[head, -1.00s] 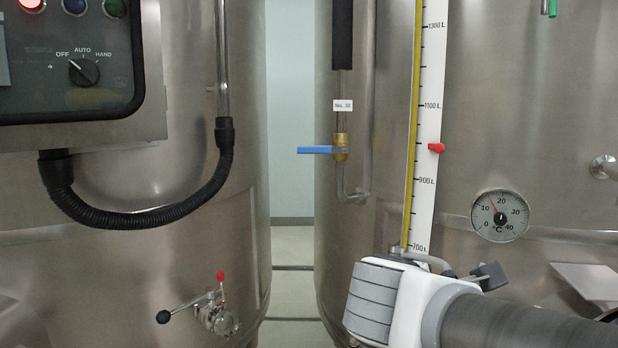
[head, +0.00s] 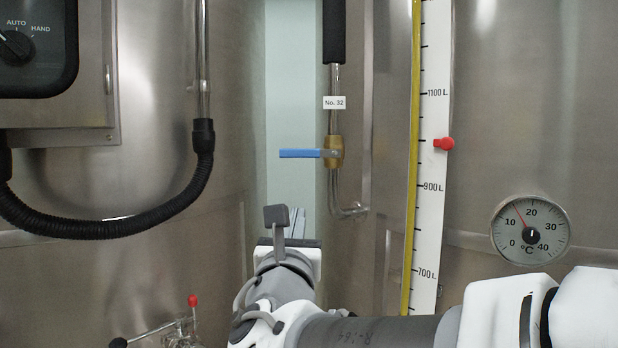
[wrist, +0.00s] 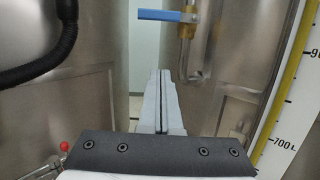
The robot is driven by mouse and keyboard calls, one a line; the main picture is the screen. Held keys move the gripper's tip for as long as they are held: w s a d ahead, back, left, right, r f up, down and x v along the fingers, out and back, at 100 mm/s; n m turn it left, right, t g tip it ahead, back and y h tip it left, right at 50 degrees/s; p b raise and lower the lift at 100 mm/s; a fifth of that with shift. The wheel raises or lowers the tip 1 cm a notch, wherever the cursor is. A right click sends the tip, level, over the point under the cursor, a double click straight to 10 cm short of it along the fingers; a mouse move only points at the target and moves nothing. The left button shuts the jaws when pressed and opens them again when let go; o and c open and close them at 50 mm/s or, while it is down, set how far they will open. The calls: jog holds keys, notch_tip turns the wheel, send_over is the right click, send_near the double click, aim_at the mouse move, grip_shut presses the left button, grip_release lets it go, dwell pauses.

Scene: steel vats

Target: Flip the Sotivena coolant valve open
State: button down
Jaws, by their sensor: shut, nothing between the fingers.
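A valve with a brass body (head: 334,152) and a blue lever (head: 299,153) sits on a thin vertical pipe, under a tag (head: 334,102) reading "No. 32". The lever points left, level and crosswise to the pipe. In the wrist view the blue lever (wrist: 167,16) is at the top, ahead of my fingertips. My gripper (head: 293,216) is shut and empty, below the lever and apart from it. In the wrist view its fingers (wrist: 160,74) lie together, pointing ahead. No name "Sotivena" is readable.
A level scale (head: 430,160) with a red marker and a dial thermometer (head: 530,232) are on the right vat. A control box (head: 60,75) and a black hose (head: 110,228) are at left. A red-tipped small valve (head: 193,301) is low left. A gap separates the vats.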

aim_at(310, 153)
jog(key=shift+a+n, duration=0.3)
jog(key=shift+a, duration=0.05)
jog(key=w+r, duration=0.6)
jog(key=w, duration=0.3)
jog(key=shift+w+d+r+p, duration=0.2)
jog(key=shift+w+r+p, duration=0.1)
jog(key=shift+w, duration=0.1)
